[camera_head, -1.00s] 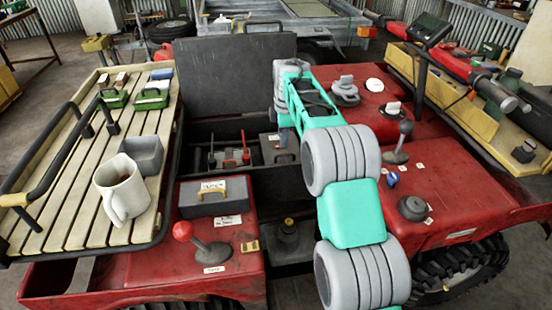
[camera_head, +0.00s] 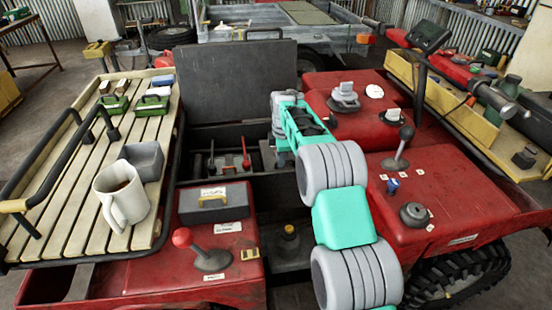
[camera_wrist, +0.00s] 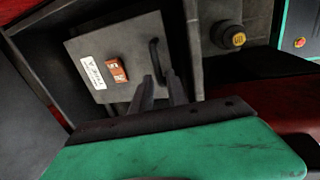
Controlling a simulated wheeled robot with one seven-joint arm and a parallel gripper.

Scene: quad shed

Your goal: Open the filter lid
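A grey lid (camera_wrist: 127,65) with a white label, an orange latch and a black bar handle (camera_wrist: 154,58) shows in the wrist view; I take it for the filter lid. It lies flat in its dark recess and looks shut. My gripper (camera_wrist: 160,76) is at the lower end of the handle. Its two dark fingers stand apart with a narrow gap, and the handle's lower end shows between or just beyond their tips. I cannot tell whether they touch it. In the head view my arm hides the lid and the fingers.
A raised dark panel (camera_head: 240,82) stands behind the bay. A red-knobbed lever (camera_head: 205,250) and a grey box with a handle (camera_head: 214,201) are at the left front. A white mug (camera_head: 121,196) stands on the slatted rack. A yellow-topped knob (camera_wrist: 232,37) is beside the lid.

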